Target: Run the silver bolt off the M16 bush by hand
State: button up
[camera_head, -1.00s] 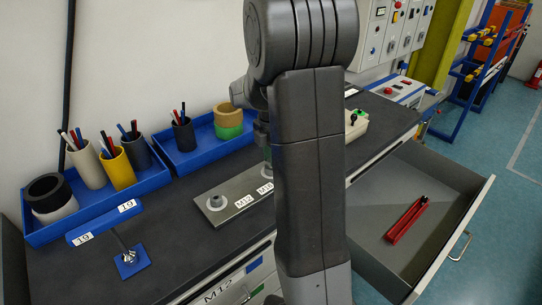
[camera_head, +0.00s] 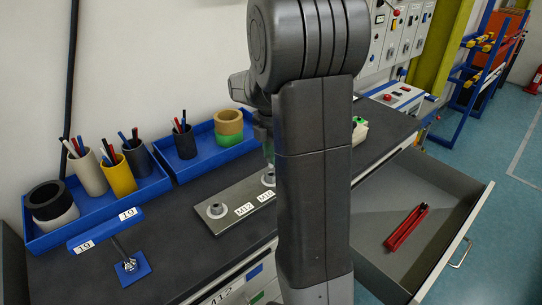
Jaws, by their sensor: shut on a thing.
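A grey metal plate (camera_head: 233,223) lies on the dark bench top, with labels M12 and M16. The M16 bush (camera_head: 268,179) is at its right end, partly hidden by my arm. The M12 bush (camera_head: 216,209) stands at the left end. My gripper (camera_head: 268,153) is just above the M16 bush, pointing down, and is mostly hidden behind my own arm. It is shut on the silver bolt, which is too small and covered to make out. Whether the bolt still touches the bush cannot be told.
Blue trays (camera_head: 160,197) with pen cups and rings line the wall. A blue stand (camera_head: 131,267) with a crossbar labelled 19 is at front left. An open drawer (camera_head: 390,195) on the right holds a red tool (camera_head: 407,228).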

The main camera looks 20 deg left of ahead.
jog(key=shift+r, duration=0.3)
jog(key=shift+r, duration=1.3)
